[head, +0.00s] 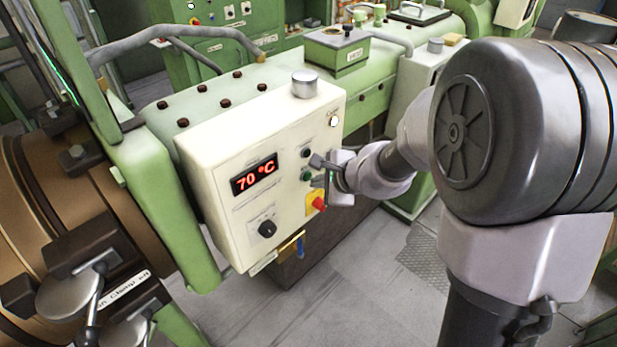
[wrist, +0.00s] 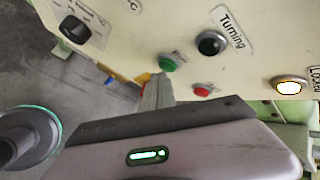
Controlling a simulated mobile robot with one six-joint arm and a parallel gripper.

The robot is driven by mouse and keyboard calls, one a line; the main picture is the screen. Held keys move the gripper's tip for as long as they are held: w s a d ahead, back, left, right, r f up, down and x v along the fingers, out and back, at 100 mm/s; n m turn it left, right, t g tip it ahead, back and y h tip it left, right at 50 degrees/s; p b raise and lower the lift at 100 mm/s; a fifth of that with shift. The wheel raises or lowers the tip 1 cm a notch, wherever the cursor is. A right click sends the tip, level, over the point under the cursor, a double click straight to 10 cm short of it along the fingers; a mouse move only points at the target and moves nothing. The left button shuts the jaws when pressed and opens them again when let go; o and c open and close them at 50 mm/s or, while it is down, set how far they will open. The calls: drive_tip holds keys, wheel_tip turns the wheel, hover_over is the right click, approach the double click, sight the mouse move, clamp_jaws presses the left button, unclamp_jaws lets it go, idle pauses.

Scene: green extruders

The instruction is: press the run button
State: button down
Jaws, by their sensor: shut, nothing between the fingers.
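A green button (head: 306,174) sits on the front of the cream control box (head: 225,190). In the wrist view the green button (wrist: 167,63) has a small label I cannot read, so I cannot confirm it says run. A red button (wrist: 203,90) is beside it. My gripper (head: 315,161) is shut and empty, close in front of the panel. In the wrist view its fingertips (wrist: 157,82) appear just below the green button, and I cannot tell whether they touch anything. The button face shows uncovered there.
A black indicator (wrist: 211,44) labelled Turning and a glowing lamp (wrist: 290,86) are near the green button. A red emergency stop (head: 318,203) on yellow sits lower. The display (head: 254,175) reads 70 °C above a black knob (head: 267,229). Floor (head: 350,270) is clear below.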

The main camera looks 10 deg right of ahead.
drive_tip(key=shift+w+a, duration=0.2)
drive_tip(key=shift+w, duration=0.05)
idle(0.6)
idle(0.3)
drive_tip(key=shift+s+d+b, duration=0.4)
drive_tip(key=shift+s+d, duration=0.05)
drive_tip(key=shift+s, duration=0.15)
drive_tip(key=s+d, duration=0.1)
drive_tip(key=s, duration=0.1)
drive_tip(key=s+d+b, duration=0.1)
drive_tip(key=s+d, duration=0.1)
idle(0.4)
idle(0.4)
